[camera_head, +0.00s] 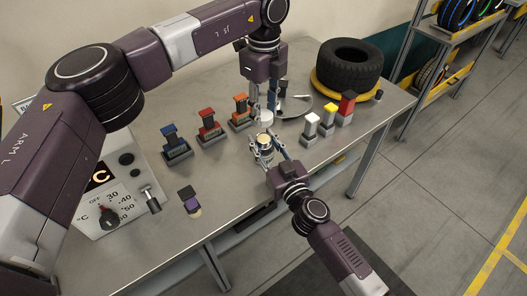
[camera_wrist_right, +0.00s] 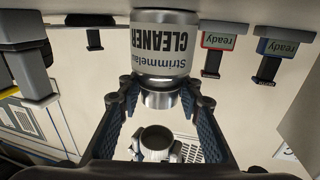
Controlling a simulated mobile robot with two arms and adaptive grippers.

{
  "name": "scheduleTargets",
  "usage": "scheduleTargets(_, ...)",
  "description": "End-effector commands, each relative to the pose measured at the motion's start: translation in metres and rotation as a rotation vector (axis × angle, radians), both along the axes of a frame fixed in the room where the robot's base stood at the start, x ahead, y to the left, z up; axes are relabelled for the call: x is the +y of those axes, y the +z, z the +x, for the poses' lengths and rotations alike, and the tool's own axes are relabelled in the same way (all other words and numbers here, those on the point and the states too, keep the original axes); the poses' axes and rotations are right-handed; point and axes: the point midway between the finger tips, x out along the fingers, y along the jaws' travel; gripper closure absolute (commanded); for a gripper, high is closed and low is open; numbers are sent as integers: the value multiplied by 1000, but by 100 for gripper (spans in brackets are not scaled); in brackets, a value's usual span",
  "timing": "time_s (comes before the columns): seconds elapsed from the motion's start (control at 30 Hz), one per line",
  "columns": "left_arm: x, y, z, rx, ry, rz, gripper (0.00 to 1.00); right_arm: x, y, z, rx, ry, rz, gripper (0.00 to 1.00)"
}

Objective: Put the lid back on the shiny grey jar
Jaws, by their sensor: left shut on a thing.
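The shiny grey jar (camera_head: 264,153) stands near the table's front edge, with a pale round top. In the right wrist view the jar (camera_wrist_right: 163,50) appears upside down, with a "CLEANER" label and a bare metal band. My right gripper (camera_wrist_right: 160,90) has its fingertips on either side of that band; whether they press on it is unclear. My left gripper (camera_head: 265,110) comes down from above, shut on the pale lid (camera_head: 266,117), just above the jar and apart from it. The lid's dark hollow underside (camera_wrist_right: 157,138) shows in the right wrist view.
Blue, red and orange-topped blocks (camera_head: 209,127) stand left of the jar; white, yellow and red ones (camera_head: 328,120) stand right. A tyre (camera_head: 349,65) lies at the back right. A control panel (camera_head: 105,190) and a small dark purple item (camera_head: 189,200) are at the left.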

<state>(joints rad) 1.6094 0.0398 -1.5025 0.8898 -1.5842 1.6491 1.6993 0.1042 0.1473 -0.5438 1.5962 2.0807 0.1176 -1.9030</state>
Motion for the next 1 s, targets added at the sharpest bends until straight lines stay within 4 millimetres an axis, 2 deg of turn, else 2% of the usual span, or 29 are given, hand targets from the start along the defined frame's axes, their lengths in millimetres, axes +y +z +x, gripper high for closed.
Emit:
scheduleTargets(0.03,0,0,0,0,0,0,78,0,0,0,0,0,0,75)
scheduleTargets(0.27,0,0,0,0,0,0,78,0,-1,0,2,0,-1,100)
scheduleTargets(0.53,0,-5,0,1,0,0,78,0,-2,-1,4,0,-2,100)
scheduleTargets(0.83,0,-46,0,4,0,0,78,0,-3,-1,5,0,-3,100)
scheduleTargets(1.0,0,-51,0,1,0,-1,78,0,-4,-1,6,0,-3,100)
